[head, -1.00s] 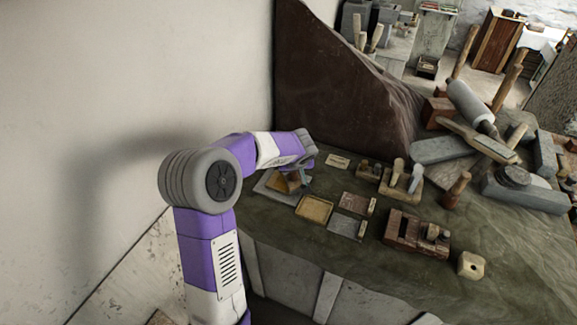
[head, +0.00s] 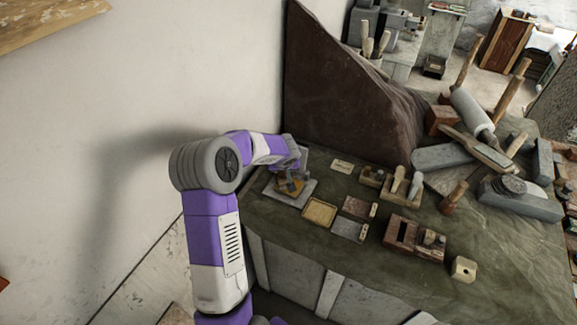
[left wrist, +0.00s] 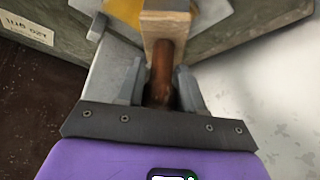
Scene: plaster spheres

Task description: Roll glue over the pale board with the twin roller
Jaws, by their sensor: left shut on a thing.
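My left gripper (head: 292,176) is at the left end of the cloth-covered table. In the left wrist view its fingers (left wrist: 160,92) are shut on the brown handle (left wrist: 162,70) of a tool with a pale wooden block (left wrist: 165,22) at its far end. I take this tool to be the twin roller; its rollers are hidden. Beneath it lies a pale grey board (head: 301,198), with an orange-yellow patch or piece on it (left wrist: 120,12). Whether the tool touches the board I cannot tell. My right gripper is not in view.
A shallow yellowish tray (head: 319,212) lies right of the board, with small flat blocks (head: 349,229) beyond it. A small label card (head: 342,166) lies behind. A large dark slab (head: 345,90) stands at the back; wooden tools and stone pieces crowd the right.

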